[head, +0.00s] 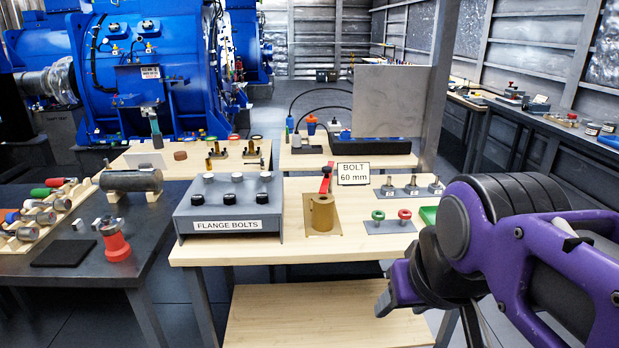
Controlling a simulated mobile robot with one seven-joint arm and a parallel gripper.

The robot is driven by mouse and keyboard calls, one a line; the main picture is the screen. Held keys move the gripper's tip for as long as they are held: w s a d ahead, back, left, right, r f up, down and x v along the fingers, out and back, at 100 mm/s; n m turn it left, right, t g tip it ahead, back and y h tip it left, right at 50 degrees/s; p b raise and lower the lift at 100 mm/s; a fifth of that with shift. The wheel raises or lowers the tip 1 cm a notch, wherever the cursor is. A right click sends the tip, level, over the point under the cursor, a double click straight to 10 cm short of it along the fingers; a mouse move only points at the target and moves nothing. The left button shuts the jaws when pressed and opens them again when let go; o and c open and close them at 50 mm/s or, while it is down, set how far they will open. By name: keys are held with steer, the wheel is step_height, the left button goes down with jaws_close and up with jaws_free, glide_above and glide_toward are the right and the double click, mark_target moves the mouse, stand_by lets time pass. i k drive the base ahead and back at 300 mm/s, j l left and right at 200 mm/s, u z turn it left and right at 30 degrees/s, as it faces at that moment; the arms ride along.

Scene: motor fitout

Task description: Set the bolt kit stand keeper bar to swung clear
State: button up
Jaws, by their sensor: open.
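The bolt kit stand is a brass-coloured cylinder (322,213) on a flat brass plate, on the light wooden table. A red keeper bar (326,178) rises at the cylinder's top; whether it crosses over the top or stands to one side is too small to tell. A white sign reading "BOLT 60 mm" (353,173) stands just behind and right. My gripper (384,303) is at the lower right, in front of the table edge and below the tabletop, apart from the stand. It is open; its fingers are partly hidden by my purple arm.
A grey "FLANGE BOLTS" box (229,207) with black and white knobs stands left of the stand. A plate with green and red rings (390,226) and several upright bolts (412,188) are to the right. A grey post (440,85) rises behind.

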mark_target(327, 169)
steer(key=i+j, duration=0.25)
steer(key=j, duration=0.15)
steer(key=i+j, duration=0.3)
steer(key=j, duration=0.15)
steer(key=i+j, duration=0.25)
steer(key=j, duration=0.15)
steer(key=i+j, duration=0.25)
steer(key=j, duration=0.15)
steer(key=l+u, duration=0.5)
steer(key=l, duration=0.15)
